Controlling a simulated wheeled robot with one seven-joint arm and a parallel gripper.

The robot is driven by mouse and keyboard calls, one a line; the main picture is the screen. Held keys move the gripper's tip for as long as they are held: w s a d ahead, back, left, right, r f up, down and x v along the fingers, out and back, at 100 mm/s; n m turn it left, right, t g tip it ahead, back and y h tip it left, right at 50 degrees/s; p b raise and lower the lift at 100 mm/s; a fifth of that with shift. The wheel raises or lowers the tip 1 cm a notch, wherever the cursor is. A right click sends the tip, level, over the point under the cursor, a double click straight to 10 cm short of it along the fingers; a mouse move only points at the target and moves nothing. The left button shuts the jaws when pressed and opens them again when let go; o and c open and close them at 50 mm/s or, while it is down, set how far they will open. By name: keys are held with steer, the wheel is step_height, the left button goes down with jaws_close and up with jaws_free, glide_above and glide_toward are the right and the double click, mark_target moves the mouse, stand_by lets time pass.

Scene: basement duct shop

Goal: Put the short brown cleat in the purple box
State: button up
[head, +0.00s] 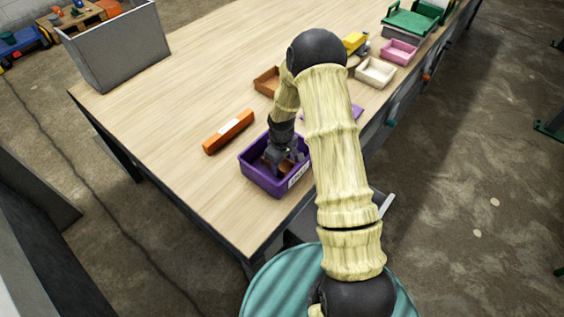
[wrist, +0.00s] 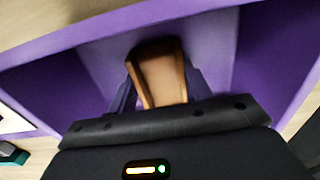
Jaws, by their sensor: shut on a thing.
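The purple box (head: 256,178) stands on the workbench near its front edge, with a white label on its front side. My gripper (head: 281,160) reaches down into the box. In the wrist view my gripper (wrist: 159,100) is shut on the short brown cleat (wrist: 162,72), a small brown channel-shaped piece. The purple walls of the box (wrist: 185,20) surround it in that view. In the head view the cleat is mostly hidden by the gripper and the box wall. I cannot tell whether the cleat touches the box floor.
A long orange-brown bar (head: 228,132) with a white label lies left of the box. A brown tray (head: 267,81), a cream tray (head: 375,72) and a pink tray (head: 399,52) stand farther back. A grey bin (head: 117,47) stands at the far left. The bench's left part is clear.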

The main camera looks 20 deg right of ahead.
mark_target(282, 168)
steer(key=shift+f, duration=0.15)
steer(key=o, duration=1)
step_height(282, 168, up, 12)
steer(key=shift+r+b, duration=0.15)
steer(key=shift+b, duration=0.75)
steer(key=s+r+m+t, duration=0.1)
steer(key=s+r+m, duration=0.1)
steer(key=s, duration=0.4)
steer(key=s+r+m, duration=0.2)
steer(key=s+r, duration=0.2)
steer(key=s, duration=0.3)
steer(key=s+r+m+t, duration=0.1)
steer(key=s+r+m, duration=0.2)
steer(key=s, duration=0.3)
steer(key=shift+s+a+r+t, duration=0.2)
steer(key=shift+a+r+t, duration=0.1)
steer(key=shift+r, duration=0.15)
